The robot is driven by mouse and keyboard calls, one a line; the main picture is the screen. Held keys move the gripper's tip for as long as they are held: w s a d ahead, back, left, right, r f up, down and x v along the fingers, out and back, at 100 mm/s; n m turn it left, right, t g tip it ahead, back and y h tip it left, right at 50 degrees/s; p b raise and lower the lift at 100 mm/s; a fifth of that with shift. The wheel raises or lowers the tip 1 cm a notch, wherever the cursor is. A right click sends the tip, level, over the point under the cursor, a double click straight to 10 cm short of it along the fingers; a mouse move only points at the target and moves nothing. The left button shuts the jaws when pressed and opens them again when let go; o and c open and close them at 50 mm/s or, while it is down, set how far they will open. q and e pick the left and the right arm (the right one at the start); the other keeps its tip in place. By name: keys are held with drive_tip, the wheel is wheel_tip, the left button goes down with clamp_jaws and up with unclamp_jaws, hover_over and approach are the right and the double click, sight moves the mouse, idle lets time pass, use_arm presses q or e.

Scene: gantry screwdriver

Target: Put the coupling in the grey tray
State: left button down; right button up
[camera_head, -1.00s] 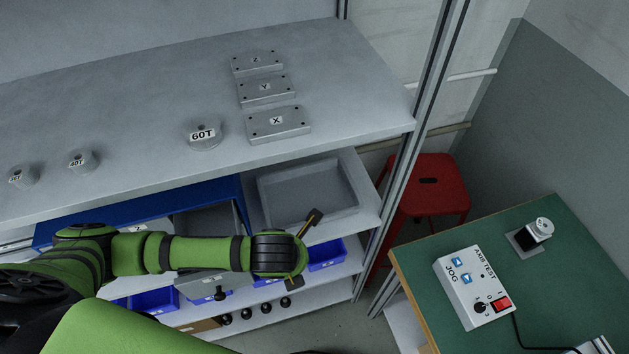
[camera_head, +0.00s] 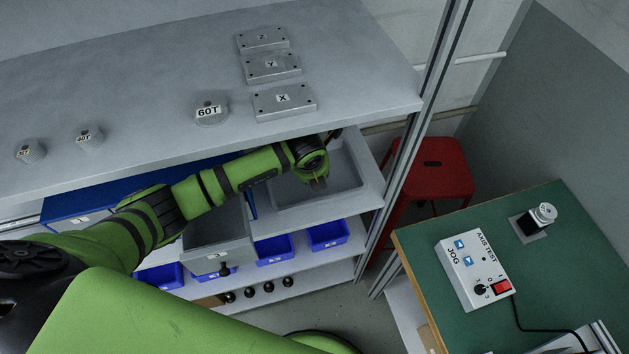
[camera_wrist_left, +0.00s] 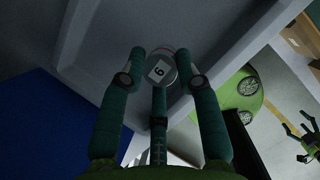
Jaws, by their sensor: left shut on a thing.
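The grey tray (camera_head: 357,165) lies on the shelf under the worktop. My left gripper (camera_head: 318,182) is over the tray, with its fingers mostly hidden by the wrist in the head view. In the left wrist view my left gripper (camera_wrist_left: 162,62) is shut on the coupling (camera_wrist_left: 160,70), a small grey cylinder with a white label reading 6. The pale tray surface and rim (camera_wrist_left: 215,68) lie behind it; I cannot tell whether the coupling touches the tray. My right gripper (camera_wrist_left: 300,140) shows small at the right of that view, its dark fingers spread.
A drawer (camera_head: 218,243) stands open left of the tray. Blue bins (camera_head: 328,235) are on the lower shelf. The worktop above holds plates X (camera_head: 284,100), Y and Z, and the 60T part (camera_head: 210,110). A red stool (camera_head: 432,165) and a green table (camera_head: 560,260) stand right.

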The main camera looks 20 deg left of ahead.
use_arm(q)
drive_tip(key=shift+s+b+x, duration=0.15)
drive_tip(key=shift+b+x, duration=0.45)
drive_tip(key=shift+x, duration=0.25)
drive_tip(key=shift+s+b+x, duration=0.15)
drive_tip(key=shift+b+x, duration=0.4)
drive_tip(key=shift+x, duration=0.35)
drive_tip(key=shift+s+f, duration=0.1)
drive_tip(key=shift+f, duration=0.1)
drive_tip(key=c, duration=0.9)
unclamp_jaws()
drive_tip(key=shift+s+r+p, duration=0.1)
drive_tip(key=shift+r+p, duration=0.35)
drive_tip(key=shift+r, duration=0.1)
drive_tip(key=p+v, duration=0.2)
drive_tip(key=shift+d+r+p, duration=0.1)
drive_tip(key=shift+r+p, duration=0.3)
drive_tip(key=s+p, duration=0.1)
drive_tip(key=s, duration=0.2)
drive_tip(key=s+p, duration=0.1)
drive_tip(key=s, duration=0.2)
drive_tip(key=shift+s+d+f, duration=0.3)
drive_tip(key=shift+s, duration=1.3)
drive_tip(key=shift+s+d+f, duration=0.1)
drive_tip(key=shift+s+d, duration=0.05)
drive_tip(key=shift+s, duration=1.25)
